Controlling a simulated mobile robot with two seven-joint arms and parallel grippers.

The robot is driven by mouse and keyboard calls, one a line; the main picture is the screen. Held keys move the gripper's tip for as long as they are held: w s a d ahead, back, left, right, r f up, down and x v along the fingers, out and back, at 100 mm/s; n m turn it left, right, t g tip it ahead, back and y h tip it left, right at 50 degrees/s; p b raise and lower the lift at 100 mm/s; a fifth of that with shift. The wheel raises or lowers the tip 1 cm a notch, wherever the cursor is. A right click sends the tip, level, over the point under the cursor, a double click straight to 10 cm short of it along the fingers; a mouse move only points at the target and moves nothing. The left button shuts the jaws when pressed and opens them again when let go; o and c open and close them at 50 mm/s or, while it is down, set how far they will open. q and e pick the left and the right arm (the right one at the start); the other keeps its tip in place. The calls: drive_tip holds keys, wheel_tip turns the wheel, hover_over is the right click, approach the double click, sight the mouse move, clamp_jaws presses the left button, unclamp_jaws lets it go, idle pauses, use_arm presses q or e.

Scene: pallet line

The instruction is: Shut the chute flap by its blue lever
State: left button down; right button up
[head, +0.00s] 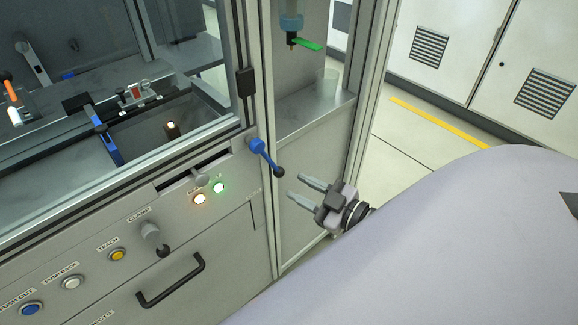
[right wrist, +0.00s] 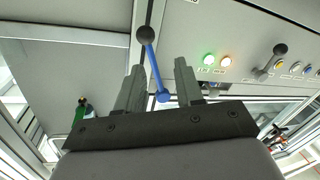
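The blue lever (head: 264,154) sits on the right corner of the machine front, slanting down to the right to a black knob (head: 279,172). My right gripper (head: 296,186) is open and empty, with its fingers pointing left towards the knob and a small gap between. In the right wrist view, the lever (right wrist: 155,70) shows between the two open fingers (right wrist: 159,66), its knob beyond the tips. A dark slot (head: 193,168) with a pale plate lies left of the lever; I cannot tell whether this is the chute flap. My left gripper is not in view.
The panel carries lit lamps (head: 218,187), a clamp lever (head: 151,233), buttons (head: 117,255) and a black handle (head: 171,280). A frame post (head: 358,110) stands behind my right gripper. Floor at right is clear.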

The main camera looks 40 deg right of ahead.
sight(276, 168)
drive_tip(key=shift+d+r+b+x, duration=0.1)
drive_tip(key=shift+d+r+x, duration=0.1)
drive_tip(key=shift+x, duration=1.05)
drive_tip(key=shift+d+r+b+x, duration=0.1)
drive_tip(key=shift+d+r+x, duration=0.1)
drive_tip(key=shift+x, duration=1.05)
drive_tip(key=shift+d+r+b+x, duration=0.1)
drive_tip(key=shift+d+r+x, duration=0.1)
drive_tip(key=shift+x, duration=1.05)
drive_tip(key=shift+w, duration=0.1)
clamp_jaws()
